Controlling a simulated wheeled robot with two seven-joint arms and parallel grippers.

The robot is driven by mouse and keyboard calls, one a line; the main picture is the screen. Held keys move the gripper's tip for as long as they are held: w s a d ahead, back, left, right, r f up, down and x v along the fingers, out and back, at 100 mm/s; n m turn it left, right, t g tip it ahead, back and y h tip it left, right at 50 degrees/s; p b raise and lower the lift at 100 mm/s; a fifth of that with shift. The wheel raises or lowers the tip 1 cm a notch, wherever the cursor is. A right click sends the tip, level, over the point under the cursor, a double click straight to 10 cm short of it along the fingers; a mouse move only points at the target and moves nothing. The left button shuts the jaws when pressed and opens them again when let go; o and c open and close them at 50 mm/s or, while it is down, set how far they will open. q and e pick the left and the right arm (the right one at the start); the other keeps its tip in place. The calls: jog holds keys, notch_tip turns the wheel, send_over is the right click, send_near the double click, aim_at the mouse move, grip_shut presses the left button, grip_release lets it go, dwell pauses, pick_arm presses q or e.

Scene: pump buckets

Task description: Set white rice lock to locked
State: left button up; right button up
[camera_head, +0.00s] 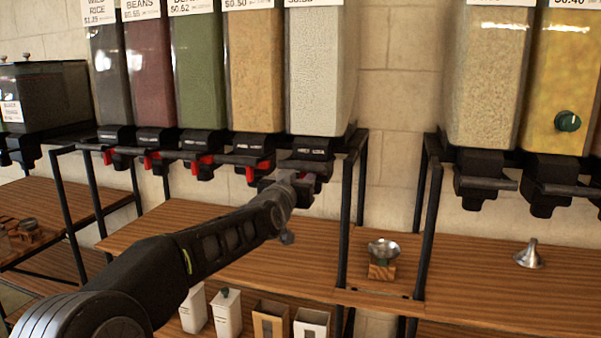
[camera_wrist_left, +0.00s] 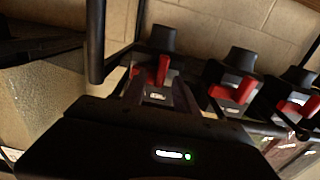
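The bin of white grains (camera_head: 320,80), which I take as the white rice, hangs at the right end of the left rack; its label is cut off. Its black dispenser (camera_head: 312,148) has a red lock lever, largely hidden behind my left gripper (camera_head: 290,180) in the head view. In the left wrist view the red lever (camera_wrist_left: 163,69) stands up, between or just beyond the fingertips of my left gripper (camera_wrist_left: 160,82). The fingers are apart, with a gap between them; I cannot tell whether either touches the lever. My right gripper is not in view.
Neighbouring dispensers with red levers (camera_head: 252,171) sit close to the left. A black rack post (camera_head: 346,210) stands just right of the gripper.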

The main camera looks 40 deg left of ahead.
pick_arm(q)
grip_shut()
dwell(0.3)
dwell(1.1)
